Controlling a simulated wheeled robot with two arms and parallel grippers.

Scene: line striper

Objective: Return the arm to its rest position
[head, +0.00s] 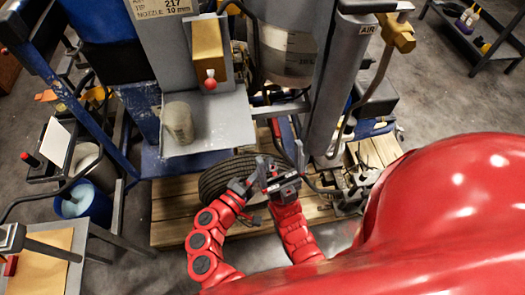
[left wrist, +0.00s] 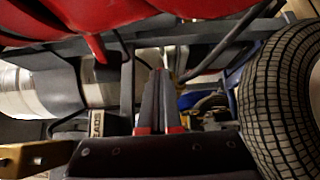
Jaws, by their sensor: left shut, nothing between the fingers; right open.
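My two red arms reach forward from the bottom of the head view. My left gripper (head: 264,172) is at the end of the left arm, in front of the tire (head: 228,178). In the left wrist view its two dark fingers (left wrist: 158,76) lie together with nothing between them. My right gripper (head: 300,158) is close beside it, over the front of the machine. The tire's tread fills the right side of the left wrist view (left wrist: 285,100).
The line striper's grey frame and a tray (head: 225,128) with a cup (head: 178,122) stand just ahead. A wooden pallet (head: 168,222) lies below. A side bench (head: 75,240) is at the left, with a blue bucket (head: 85,207) behind it.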

